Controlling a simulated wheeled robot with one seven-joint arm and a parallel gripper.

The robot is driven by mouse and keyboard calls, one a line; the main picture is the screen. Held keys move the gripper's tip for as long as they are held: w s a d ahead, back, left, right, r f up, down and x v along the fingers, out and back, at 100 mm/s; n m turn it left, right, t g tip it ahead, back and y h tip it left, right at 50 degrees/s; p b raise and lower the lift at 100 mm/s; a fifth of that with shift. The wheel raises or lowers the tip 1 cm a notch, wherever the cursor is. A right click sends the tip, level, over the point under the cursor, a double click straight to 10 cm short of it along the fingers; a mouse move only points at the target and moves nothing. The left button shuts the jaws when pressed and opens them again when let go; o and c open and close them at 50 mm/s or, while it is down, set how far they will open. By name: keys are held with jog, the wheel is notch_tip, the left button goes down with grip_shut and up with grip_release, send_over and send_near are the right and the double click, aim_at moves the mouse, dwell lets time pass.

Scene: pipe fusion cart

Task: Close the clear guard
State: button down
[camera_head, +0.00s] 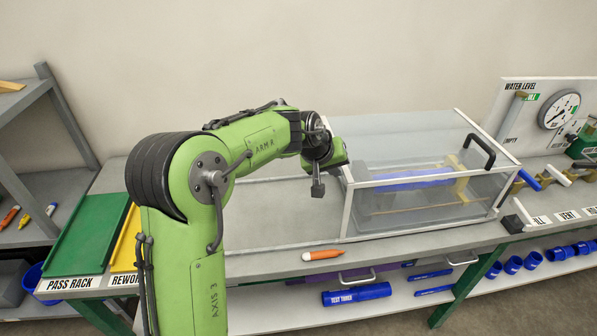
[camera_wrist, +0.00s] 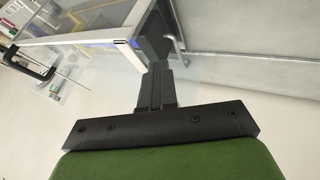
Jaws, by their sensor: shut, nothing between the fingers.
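The clear guard (camera_head: 420,158) is a see-through box with a white frame on the right half of the bench. It covers a blue pipe (camera_head: 412,180) lying on tan fixtures. A black handle (camera_head: 480,150) sits at its right end. My gripper (camera_head: 318,188) is shut and empty, just left of the guard's left end in the head view. In the wrist view the shut fingers (camera_wrist: 156,85) lie close to a white frame corner of the guard (camera_wrist: 132,25); I cannot tell whether they touch. The black handle also shows in the wrist view (camera_wrist: 30,65).
An orange marker (camera_head: 323,254) lies at the bench front. A green tray (camera_head: 88,240) and a yellow tray (camera_head: 128,245) are at the left. A pressure gauge (camera_head: 559,110) and valves stand at the right. Blue pipes (camera_head: 357,293) lie on the lower shelf.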

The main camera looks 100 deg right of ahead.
aim_at(359, 169)
jog(key=s, duration=0.5)
jog(key=shift+a+p, duration=0.25)
jog(key=shift+p, duration=0.05)
jog(key=shift+s+r, duration=0.1)
